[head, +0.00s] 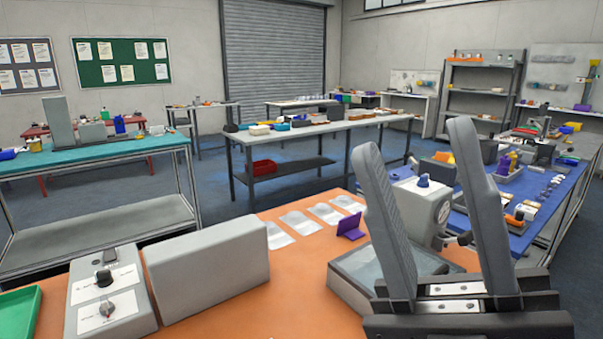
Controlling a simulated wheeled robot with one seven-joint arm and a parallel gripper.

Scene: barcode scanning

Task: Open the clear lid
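A low grey box (341,285) with a pale, see-through-looking top (366,263) stands at the right of the orange table. This top seems to be the clear lid, and it appears to lie flat over the box. My gripper (417,135) is large in the right foreground, its two grey fingers pointing up and wide apart. The gripper hides the right part of the box. I cannot tell whether the gripper touches it.
A grey machine with a blue knob (423,181) stands behind the fingers. On the orange table (290,300) are a grey block (207,279), a control box with knobs (110,298), a green tray (18,310), several clear bags (299,222) and a purple stand (350,226).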

